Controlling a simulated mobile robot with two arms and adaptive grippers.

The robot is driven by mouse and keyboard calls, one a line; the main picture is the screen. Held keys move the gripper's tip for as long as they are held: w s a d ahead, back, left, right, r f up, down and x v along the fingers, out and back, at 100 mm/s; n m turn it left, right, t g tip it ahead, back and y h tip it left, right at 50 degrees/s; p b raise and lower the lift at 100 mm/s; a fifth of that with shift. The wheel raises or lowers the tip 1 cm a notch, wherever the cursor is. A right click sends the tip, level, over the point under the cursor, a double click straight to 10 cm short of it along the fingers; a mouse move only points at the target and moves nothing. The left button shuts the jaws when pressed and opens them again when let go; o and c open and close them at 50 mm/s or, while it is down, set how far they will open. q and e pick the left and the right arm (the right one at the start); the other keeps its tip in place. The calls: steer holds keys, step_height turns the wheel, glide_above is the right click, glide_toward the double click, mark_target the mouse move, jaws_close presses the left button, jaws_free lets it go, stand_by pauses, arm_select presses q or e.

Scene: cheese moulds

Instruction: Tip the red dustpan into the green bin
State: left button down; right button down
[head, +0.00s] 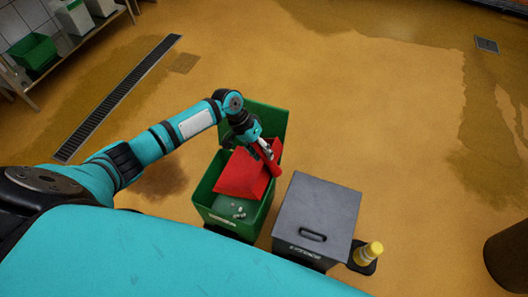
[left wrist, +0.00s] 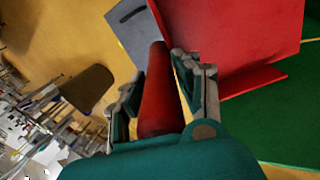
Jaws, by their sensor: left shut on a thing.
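The red dustpan (head: 243,176) is over the open green bin (head: 212,190), tilted, with its pan within the bin's outline. My left gripper (head: 264,152) is shut on the dustpan's handle, above the bin's right side. In the left wrist view the red handle (left wrist: 160,95) lies between the two fingers, and the pan (left wrist: 235,40) is at the upper right. Several small pale bits (head: 239,211) show inside the bin near its front. I cannot tell whether anything is still on the pan. My right gripper is not in view.
A grey lidded bin (head: 318,205) stands just right of the green bin. A yellow bottle (head: 369,253) is beside it. A dark brown round object (head: 508,258) is at the lower right. A shelf with a green crate (head: 34,50) is upper left. The floor behind is clear.

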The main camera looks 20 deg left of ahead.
arm_select(q)
steer(key=f+y+b, duration=0.1)
steer(key=f, duration=0.1)
steer(key=a+f+y+b, duration=0.1)
steer(key=f, duration=0.1)
steer(key=a+f+y+b, duration=0.1)
steer(key=f+y+b, duration=0.1)
steer(key=shift+f, duration=0.25)
steer(key=shift+a+f+y+b, duration=0.3)
steer(key=shift+f+y+b, duration=0.4)
steer(key=shift+b, duration=0.15)
steer(key=shift+a, duration=0.1)
